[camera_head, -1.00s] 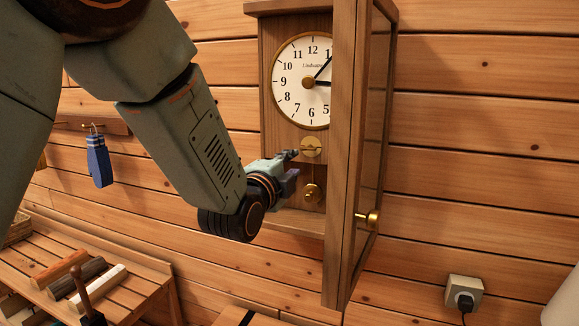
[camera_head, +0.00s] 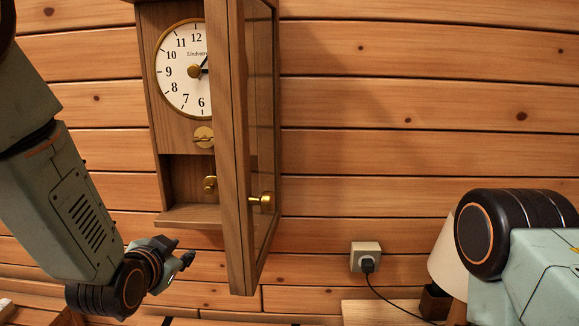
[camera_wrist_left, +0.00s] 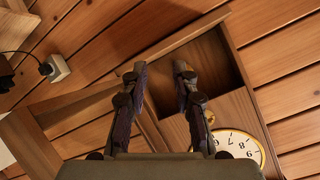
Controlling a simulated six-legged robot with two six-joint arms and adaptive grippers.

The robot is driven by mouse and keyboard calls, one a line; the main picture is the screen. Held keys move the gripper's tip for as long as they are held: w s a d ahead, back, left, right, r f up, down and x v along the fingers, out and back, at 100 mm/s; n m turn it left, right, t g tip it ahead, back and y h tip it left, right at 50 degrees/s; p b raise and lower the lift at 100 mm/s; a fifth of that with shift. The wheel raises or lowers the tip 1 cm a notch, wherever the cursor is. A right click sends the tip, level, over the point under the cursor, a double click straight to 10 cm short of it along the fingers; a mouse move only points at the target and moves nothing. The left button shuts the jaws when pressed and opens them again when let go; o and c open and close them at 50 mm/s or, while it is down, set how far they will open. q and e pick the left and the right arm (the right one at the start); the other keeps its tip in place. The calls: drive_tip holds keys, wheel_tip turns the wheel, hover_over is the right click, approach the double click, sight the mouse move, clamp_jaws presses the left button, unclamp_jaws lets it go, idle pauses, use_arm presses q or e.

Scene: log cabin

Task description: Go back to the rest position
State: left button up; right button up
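My left gripper (camera_head: 178,257) hangs below and in front of the wall clock (camera_head: 180,125), apart from it. In the left wrist view its two fingers (camera_wrist_left: 160,75) are spread with nothing between them. The clock is wooden with a white dial (camera_head: 182,75), and its glazed door (camera_head: 236,140) stands swung open, hiding the dial's right side. My right arm (camera_head: 520,240) comes in at the lower right; its gripper is outside the view.
The open door juts out near the left gripper, with a brass knob (camera_head: 262,202) on it. A socket with a black plug (camera_head: 366,258) is on the log wall. A lamp (camera_head: 447,255) stands partly behind my right arm.

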use_arm(q)
drive_tip(key=s+f+n+g+b, duration=0.2)
drive_tip(key=s+f+n+g, duration=0.55)
drive_tip(key=s+f, duration=1.65)
drive_tip(key=s+f+g, duration=0.2)
drive_tip(key=s+f, duration=0.2)
drive_tip(key=s, duration=0.3)
drive_tip(key=s+f+g, duration=0.3)
drive_tip(key=s+f, duration=0.1)
drive_tip(key=s, duration=0.3)
drive_tip(key=shift+s+a+f+m+b, duration=0.25)
drive_tip(key=shift+m+b, duration=0.05)
drive_tip(key=shift+m, duration=0.15)
drive_tip(key=shift+o, duration=0.3)
drive_tip(key=shift+w, duration=0.1)
